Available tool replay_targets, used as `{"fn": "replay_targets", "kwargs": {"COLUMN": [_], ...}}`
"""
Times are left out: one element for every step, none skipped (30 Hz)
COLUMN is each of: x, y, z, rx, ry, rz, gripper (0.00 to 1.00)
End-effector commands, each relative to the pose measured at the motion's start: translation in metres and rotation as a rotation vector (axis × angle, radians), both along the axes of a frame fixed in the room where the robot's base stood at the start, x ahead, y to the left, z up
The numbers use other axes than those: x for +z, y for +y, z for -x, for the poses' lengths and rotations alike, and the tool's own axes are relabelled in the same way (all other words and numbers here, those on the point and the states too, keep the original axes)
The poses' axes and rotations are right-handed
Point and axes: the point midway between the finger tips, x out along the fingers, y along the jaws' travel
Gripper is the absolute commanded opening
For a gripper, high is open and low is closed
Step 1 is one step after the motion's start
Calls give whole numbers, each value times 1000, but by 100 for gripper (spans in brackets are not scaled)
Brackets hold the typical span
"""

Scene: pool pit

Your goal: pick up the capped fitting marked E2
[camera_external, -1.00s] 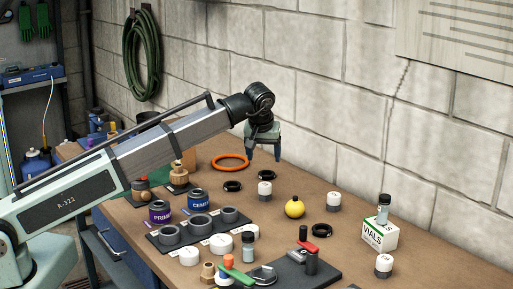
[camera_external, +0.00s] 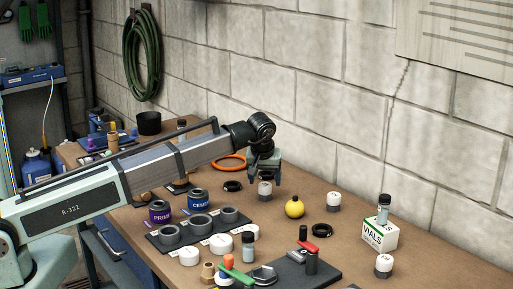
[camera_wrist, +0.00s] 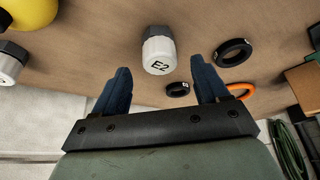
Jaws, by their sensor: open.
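The capped fitting marked E2 (camera_wrist: 158,52) has a white body and a dark base, and its mark is readable in the wrist view. It stands on the bench in the external view (camera_external: 265,188), just under my gripper (camera_external: 264,173). In the wrist view my gripper (camera_wrist: 160,88) is open, with its two dark blue fingers apart. The fitting appears just beyond the fingertips, roughly centred in the gap. Nothing is between the fingers. Whether the fingertips overlap the fitting in height I cannot tell.
A yellow ball-shaped item (camera_external: 295,208) and another white-capped fitting (camera_external: 333,201) stand to the right. Black rings (camera_external: 232,186) and an orange ring (camera_external: 229,163) lie nearby. A rack of grey couplings (camera_external: 199,222) is in front. The block wall runs behind the bench.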

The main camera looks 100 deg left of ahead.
Motion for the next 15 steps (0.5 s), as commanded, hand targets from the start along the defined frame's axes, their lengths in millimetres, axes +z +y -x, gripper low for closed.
{"fn": "replay_targets", "kwargs": {"x": [-7,-11,-16,-20,-24,-27,-29,-31,-32,-33,-33,-33,-32,-32,-32], "y": [2,3,5,7,8,10,11,12,12,12,12,12,12,12,12], "z": [1,1,1,1,1,1,1,1,1,1,1,0,1,0,0], "rx": [0,0,1,1,1,1,1,1,1,1,1,1,1,1,1], "ry": [1,1,1,1,1,1,1,0,-1,-1,-1,-1,-1,-1,-1], "rz": [1,1,1,1,1,1,1,0,0,0,0,-1,-1,-1,0], "gripper": [74,74,74,74,74,74,74,74,74,74,74,74,74,74,74]}}
